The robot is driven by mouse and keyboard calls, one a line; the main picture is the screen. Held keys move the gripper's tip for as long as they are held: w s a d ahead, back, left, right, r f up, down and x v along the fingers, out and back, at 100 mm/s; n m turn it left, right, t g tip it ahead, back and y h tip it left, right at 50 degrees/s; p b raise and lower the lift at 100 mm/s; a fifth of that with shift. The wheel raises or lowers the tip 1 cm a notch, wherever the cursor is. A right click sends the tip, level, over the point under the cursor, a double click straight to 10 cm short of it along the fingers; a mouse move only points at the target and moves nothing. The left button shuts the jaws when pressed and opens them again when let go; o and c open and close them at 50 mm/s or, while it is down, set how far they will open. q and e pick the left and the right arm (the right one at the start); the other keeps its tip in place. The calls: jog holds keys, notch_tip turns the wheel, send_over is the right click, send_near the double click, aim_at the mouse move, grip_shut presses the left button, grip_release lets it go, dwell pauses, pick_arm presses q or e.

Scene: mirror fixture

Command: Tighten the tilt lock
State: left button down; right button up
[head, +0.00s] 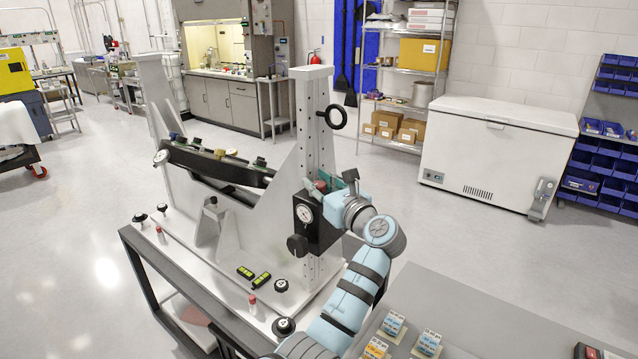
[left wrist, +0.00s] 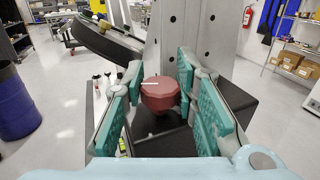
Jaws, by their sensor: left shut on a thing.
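The tilt lock appears to be a dark red faceted knob (left wrist: 160,96) with a short white line on its face, in the middle of the left wrist view. A bit of its red shows in the head view (head: 321,186), mostly hidden. My left gripper (head: 332,184) is at the fixture's upright; in the left wrist view (left wrist: 163,98) its teal pads are closed around the knob from both sides. Behind the knob is a black block (head: 318,232) with a round dial (head: 305,213) and a black knob (head: 297,245). My right gripper is in neither view.
The white upright (head: 318,130) carries a black ring (head: 335,116). A dark tilted beam (head: 215,163) crosses to the left. Black knobs (head: 284,326) and yellow-green levels (head: 261,281) sit on the base. A grey table (head: 480,310) with small labelled blocks is at lower right.

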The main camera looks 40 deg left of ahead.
pick_arm(q)
jog(key=shift+m+t+h+p, duration=0.7)
jog(key=shift+m+t+p, duration=0.25)
jog(key=shift+t, duration=0.45)
jog(key=shift+f+m+t+h, duration=0.1)
jog(key=shift+m+t+h, duration=0.8)
jog(key=shift+t, duration=0.3)
jog(key=m+t+h, duration=0.2)
jog(key=m+h, duration=0.1)
jog(key=h, duration=0.1)
jog(key=m+t+h, duration=0.3)
jog(key=shift+a+m+h, duration=0.1)
jog(key=shift+m+h, duration=0.15)
jog(key=shift+h, duration=0.15)
jog(key=shift+m+t+h, duration=0.7)
jog(key=shift+m+h, duration=1)
jog(key=shift+h, duration=1.4)
jog(key=c, duration=1.2)
grip_release()
jog(key=shift+c, duration=0.2)
